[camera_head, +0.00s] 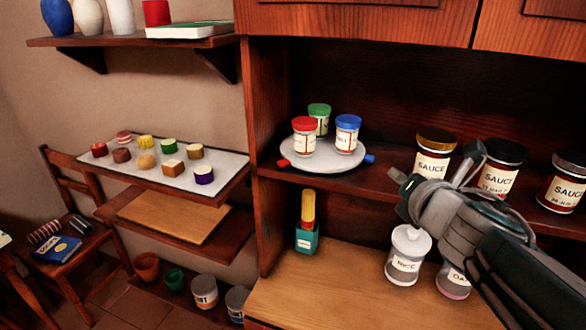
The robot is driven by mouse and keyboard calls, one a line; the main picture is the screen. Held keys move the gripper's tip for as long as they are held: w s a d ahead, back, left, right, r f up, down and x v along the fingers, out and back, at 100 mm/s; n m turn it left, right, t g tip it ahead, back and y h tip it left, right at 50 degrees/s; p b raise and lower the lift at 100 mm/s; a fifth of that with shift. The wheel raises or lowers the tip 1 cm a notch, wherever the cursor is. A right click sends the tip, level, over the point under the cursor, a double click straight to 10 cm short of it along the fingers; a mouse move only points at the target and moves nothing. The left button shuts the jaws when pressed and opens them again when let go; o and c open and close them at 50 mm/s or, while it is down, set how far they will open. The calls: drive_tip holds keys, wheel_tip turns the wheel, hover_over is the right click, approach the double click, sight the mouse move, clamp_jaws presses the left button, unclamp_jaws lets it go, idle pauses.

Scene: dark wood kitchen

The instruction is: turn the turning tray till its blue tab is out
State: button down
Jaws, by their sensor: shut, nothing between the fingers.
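The round white turning tray (322,162) sits on the cabinet's middle shelf. Its blue tab (370,158) sticks out at the right rim, and its red tab (283,163) at the left rim. Three jars stand on it: a red-lidded jar (304,136) in front left, a green-lidded jar (320,117) behind, and a blue-lidded jar (346,133) at right. My gripper (404,184) is shut and empty. In the picture it is to the right of the tray and a little lower than the blue tab, apart from it.
Sauce jars (434,154) stand on the same shelf at right, partly behind my arm. Below are a rice jar (408,254), another jar (453,281) and a teal container (306,237). The counter (350,295) is clear in front. An upright panel (266,150) bounds the cabinet's left side.

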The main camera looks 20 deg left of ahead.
sight(286, 167)
drive_tip(key=s+a+f+n+g+y, duration=0.25)
drive_tip(key=a+n+g+y, duration=0.3)
drive_tip(key=a+n, duration=0.65)
drive_tip(key=shift+n, duration=0.9)
drive_tip(key=x, duration=0.4)
drive_tip(key=w+d+x, duration=0.1)
drive_tip(key=x, duration=0.3)
drive_tip(key=w+x, duration=0.1)
drive_tip(key=x, duration=0.3)
drive_tip(key=shift+w+r, duration=0.1)
drive_tip(key=shift+r, duration=0.1)
